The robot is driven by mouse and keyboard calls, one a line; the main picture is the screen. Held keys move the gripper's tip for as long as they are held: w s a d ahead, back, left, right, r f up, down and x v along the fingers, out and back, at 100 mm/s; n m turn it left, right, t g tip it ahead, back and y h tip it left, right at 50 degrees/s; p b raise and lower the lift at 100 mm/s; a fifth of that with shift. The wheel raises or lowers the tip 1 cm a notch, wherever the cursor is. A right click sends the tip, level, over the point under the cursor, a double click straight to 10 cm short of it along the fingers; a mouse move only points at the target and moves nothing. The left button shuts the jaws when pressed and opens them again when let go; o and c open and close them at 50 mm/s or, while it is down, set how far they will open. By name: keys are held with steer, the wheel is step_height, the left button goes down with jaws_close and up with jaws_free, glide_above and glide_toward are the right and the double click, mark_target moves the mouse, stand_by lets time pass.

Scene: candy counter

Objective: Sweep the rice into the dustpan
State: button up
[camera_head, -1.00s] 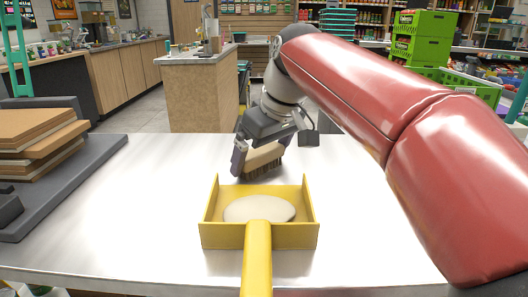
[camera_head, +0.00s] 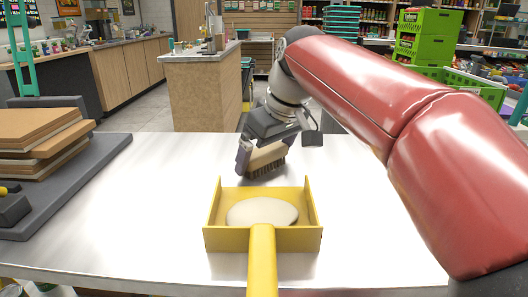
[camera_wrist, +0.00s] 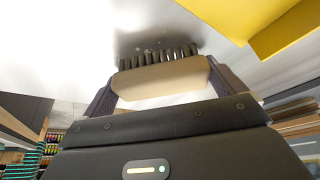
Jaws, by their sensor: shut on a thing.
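The yellow dustpan (camera_head: 212,238) sits on the metal counter with its handle toward me and its open side facing away. A smooth pale mound (camera_head: 262,212), which looks like the rice, lies in it. My gripper (camera_head: 264,154) is shut on a brush (camera_head: 268,155) with a tan wooden block and dark bristles, just beyond the dustpan's open side. In the wrist view the brush (camera_wrist: 160,78) is between both fingers, bristles at the counter surface. A few tiny pale specks (camera_wrist: 148,48) show by the bristles. A corner of the dustpan (camera_wrist: 285,25) is at upper right, apart from the brush.
The metal counter (camera_head: 150,210) is clear around the dustpan. A dark grey tray (camera_head: 80,185) with stacked brown boards (camera_head: 40,140) is at the left. Green crates (camera_head: 425,35) and store shelves stand beyond the counter. My red arm covers the right side.

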mark_target(279, 145)
steer(key=shift+w+d, duration=0.2)
steer(key=shift+w, duration=0.55)
steer(key=shift+w+d, duration=0.2)
steer(key=shift+w, duration=0.55)
steer(key=shift+s+a, duration=0.25)
steer(key=shift+s, duration=0.8)
